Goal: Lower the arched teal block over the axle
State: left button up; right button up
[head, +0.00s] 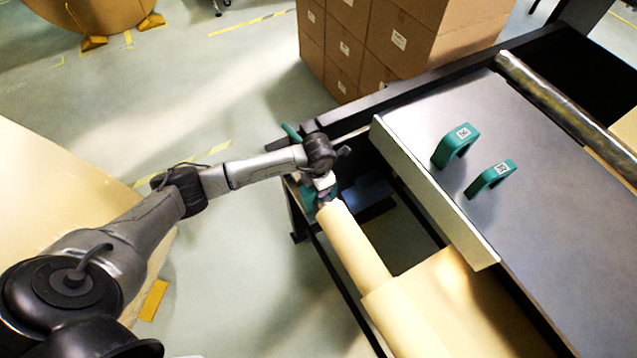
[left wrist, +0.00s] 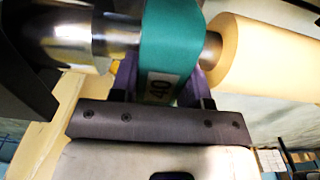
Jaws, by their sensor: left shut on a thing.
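My left gripper (head: 325,192) is shut on an arched teal block marked "40" (left wrist: 170,45). In the left wrist view its two fingers (left wrist: 162,88) sit on either side of the block's lower part. The steel axle (left wrist: 115,38) shows to the left of the block and again to its right. The block crosses in front of the axle in this view; I cannot tell whether it rests on it. In the head view the wrist largely hides the block, and the kraft roll (head: 355,245) begins just below the gripper. My right gripper is not in view.
Two more arched teal blocks (head: 455,145) (head: 490,178) stand on the grey machine top (head: 540,215), right of the gripper. A pale panel (head: 430,190) edges that top. Stacked cartons (head: 370,45) stand behind. A metal roller (head: 560,105) lies at the far right.

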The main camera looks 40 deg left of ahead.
pick_arm(q)
jog(key=shift+f, duration=0.1)
jog(key=o, duration=1.1)
notch_tip(320, 180, up, 14)
jog(key=shift+f, duration=0.1)
dwell(0.8)
